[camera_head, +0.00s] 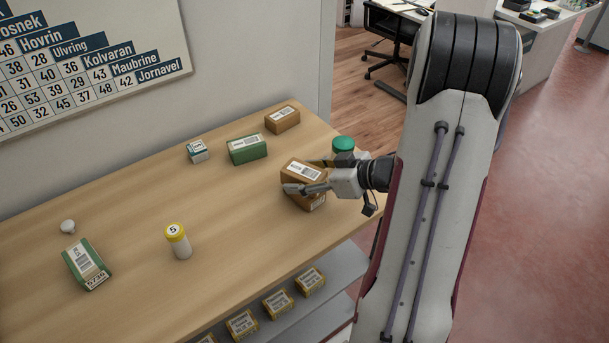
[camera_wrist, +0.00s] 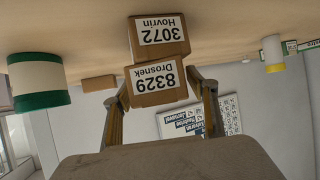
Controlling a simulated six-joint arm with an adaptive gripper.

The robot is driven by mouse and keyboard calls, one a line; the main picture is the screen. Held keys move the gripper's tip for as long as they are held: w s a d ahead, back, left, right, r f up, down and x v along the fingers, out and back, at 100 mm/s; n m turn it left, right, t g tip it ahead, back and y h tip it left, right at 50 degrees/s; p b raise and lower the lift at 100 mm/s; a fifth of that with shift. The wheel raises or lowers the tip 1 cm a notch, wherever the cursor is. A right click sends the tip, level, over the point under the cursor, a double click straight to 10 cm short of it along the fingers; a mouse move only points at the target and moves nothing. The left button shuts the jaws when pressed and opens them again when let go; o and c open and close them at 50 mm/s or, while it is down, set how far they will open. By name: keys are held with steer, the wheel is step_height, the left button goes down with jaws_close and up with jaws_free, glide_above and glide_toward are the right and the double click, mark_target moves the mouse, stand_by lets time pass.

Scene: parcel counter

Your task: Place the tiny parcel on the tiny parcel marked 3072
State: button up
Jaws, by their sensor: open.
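A small brown parcel marked 8329 Drosnek (camera_wrist: 157,82) sits on the brown parcel marked 3072 Hovrin (camera_wrist: 159,37); the wrist view is upside down, so the table is at its top. The two appear to touch, with the upper one turned slightly. In the head view the upper parcel (camera_head: 297,169) covers much of the lower one (camera_head: 315,204), near the counter's right edge. My gripper (camera_head: 305,176) reaches in from the right. It is open, with one finger on each side of the upper parcel. Whether the fingers touch it I cannot tell.
A green-topped white container (camera_head: 343,145) stands close behind my gripper. A green parcel (camera_head: 247,150), a brown parcel (camera_head: 282,119) and a small teal-white box (camera_head: 197,151) stand along the back. A yellow-lidded bottle (camera_head: 180,244) and another green parcel (camera_head: 87,264) are left. Counter between is clear.

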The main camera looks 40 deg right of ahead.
steer(key=shift+r, duration=0.1)
steer(key=shift+s+r, duration=0.1)
steer(key=shift+s+d+r, duration=0.3)
steer(key=shift+s, duration=0.2)
steer(key=v, duration=1)
steer(key=shift+s+r, duration=0.15)
steer(key=shift+s, duration=0.1)
